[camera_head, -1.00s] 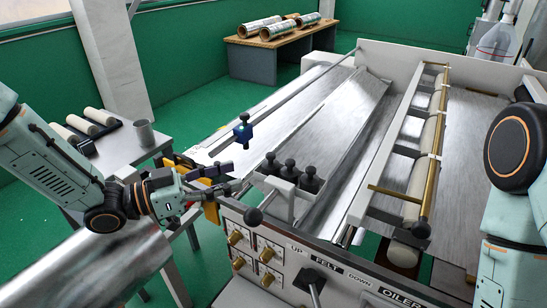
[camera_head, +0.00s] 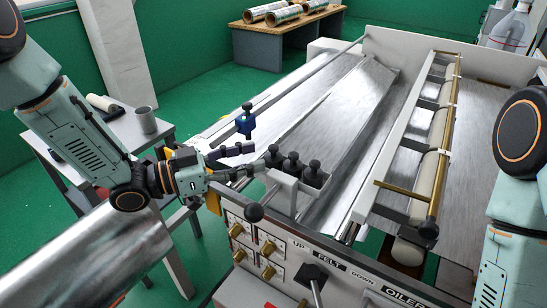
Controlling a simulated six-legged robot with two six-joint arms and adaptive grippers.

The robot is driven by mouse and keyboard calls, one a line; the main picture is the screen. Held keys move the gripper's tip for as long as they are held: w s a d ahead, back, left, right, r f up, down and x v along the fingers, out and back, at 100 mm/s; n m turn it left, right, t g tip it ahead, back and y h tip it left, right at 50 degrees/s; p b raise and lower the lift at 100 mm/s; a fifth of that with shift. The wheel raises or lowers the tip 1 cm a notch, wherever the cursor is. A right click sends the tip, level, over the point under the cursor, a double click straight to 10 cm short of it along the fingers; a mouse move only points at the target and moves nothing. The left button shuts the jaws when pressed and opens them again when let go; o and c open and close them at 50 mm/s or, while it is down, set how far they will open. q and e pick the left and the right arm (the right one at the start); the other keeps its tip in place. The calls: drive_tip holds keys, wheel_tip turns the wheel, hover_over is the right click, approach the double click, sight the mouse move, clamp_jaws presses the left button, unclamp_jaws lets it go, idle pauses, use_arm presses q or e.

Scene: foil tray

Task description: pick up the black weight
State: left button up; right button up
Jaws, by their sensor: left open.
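Several black weights with round knobs (camera_head: 292,163) stand close together in a small pale holder (camera_head: 293,193) on the near left edge of the machine. My left gripper (camera_head: 247,161) comes in from the left. It is open, its dark fingers spread and pointing right at the weights, with nothing seen between them. The fingertips look just left of the leftmost weight (camera_head: 271,157); whether they touch it I cannot tell. My right arm shows at the right edge, but its gripper is out of view.
A black ball knob (camera_head: 254,213) sticks out below the holder. A gold-trimmed roller frame (camera_head: 437,140) lies to the right.

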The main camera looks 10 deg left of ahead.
sight(269, 152)
use_arm(q)
drive_tip(key=x, duration=0.3)
drive_tip(key=shift+w+d+p, duration=0.15)
drive_tip(key=shift+d+p, duration=0.05)
drive_tip(key=shift+p, duration=0.1)
drive_tip(key=shift+w+d, duration=0.2)
drive_tip(key=shift+w, duration=0.1)
drive_tip(key=shift+d, duration=0.1)
drive_tip(key=shift+s, duration=0.1)
drive_tip(key=shift+d, duration=0.15)
drive_tip(key=shift+c, duration=1.3)
drive_tip(key=c, duration=0.4)
clamp_jaws()
